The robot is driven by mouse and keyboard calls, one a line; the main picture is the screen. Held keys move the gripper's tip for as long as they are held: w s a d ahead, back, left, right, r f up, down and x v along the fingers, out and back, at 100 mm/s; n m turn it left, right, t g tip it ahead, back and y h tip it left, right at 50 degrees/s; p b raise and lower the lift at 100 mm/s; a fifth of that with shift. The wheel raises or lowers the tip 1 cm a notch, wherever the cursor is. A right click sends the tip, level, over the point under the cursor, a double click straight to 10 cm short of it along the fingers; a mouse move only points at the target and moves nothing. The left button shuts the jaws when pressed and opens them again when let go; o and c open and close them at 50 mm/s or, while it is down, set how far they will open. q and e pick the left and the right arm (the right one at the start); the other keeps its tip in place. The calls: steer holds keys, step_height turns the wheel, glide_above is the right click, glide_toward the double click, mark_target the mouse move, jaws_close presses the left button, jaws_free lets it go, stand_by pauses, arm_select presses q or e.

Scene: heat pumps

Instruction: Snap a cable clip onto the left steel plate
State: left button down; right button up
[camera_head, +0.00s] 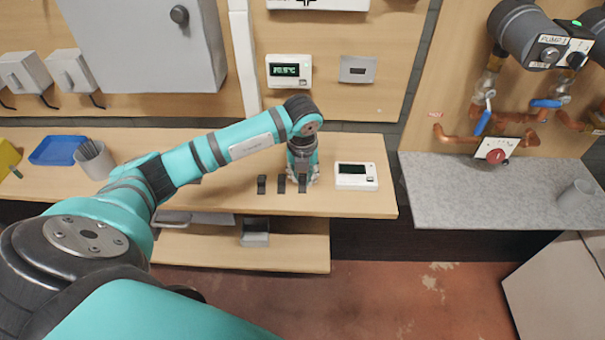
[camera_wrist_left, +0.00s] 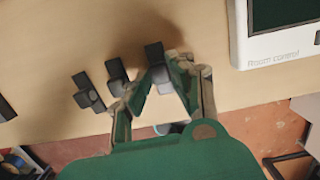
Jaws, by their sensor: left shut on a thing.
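Three small black cable clips stand in a row near the front edge of the wooden workbench. In the head view they are a left clip (camera_head: 262,184), a middle clip (camera_head: 282,184) and a right clip (camera_head: 303,187). My left gripper (camera_head: 302,176) points down at the right clip. In the left wrist view the fingers of my left gripper (camera_wrist_left: 162,88) are shut on this right clip (camera_wrist_left: 157,66), which appears still at the bench surface. The middle clip (camera_wrist_left: 117,76) and left clip (camera_wrist_left: 87,93) stand free beside it. I cannot identify the left steel plate with certainty. My right gripper is out of view.
A white room control (camera_head: 357,176) lies right of the clips. Flat grey pieces (camera_head: 212,219) and a grey box (camera_head: 255,233) are on the lower shelf. A blue tray (camera_head: 58,150) and a grey cup (camera_head: 94,160) stand at the left. A grey counter (camera_head: 480,195) is at the right.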

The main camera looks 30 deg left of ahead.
mark_target(303, 179)
arm_select(q)
steer(key=shift+r+p, duration=1.6)
steer(key=shift+r, duration=0.9)
steer(key=shift+r+p, duration=0.3)
steer(key=shift+r, duration=0.25)
